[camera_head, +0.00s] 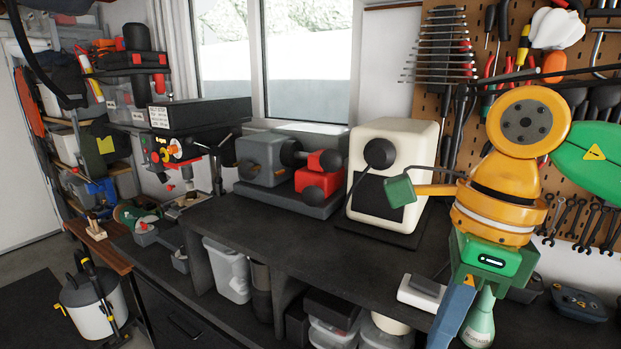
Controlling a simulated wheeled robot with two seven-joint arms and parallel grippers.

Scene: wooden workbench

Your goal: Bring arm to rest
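My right arm, orange with green parts, comes in from the right and bends downward in front of the pegboard. Its green end with a blue part below, my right gripper (467,295), is low at the lower right, over the front of the bench. The fingertips are not clearly visible, so I cannot tell whether it is open or shut. A pale green bottle (481,323) is just beside or behind it; I cannot tell if they touch. An orange bar with a green block reaches left from the arm, in front of the cream machine. My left gripper is not in view.
The dark workbench (260,220) has a clear middle. A small white-grey box (421,292) lies near the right gripper. Tools hang on the pegboard (435,100).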

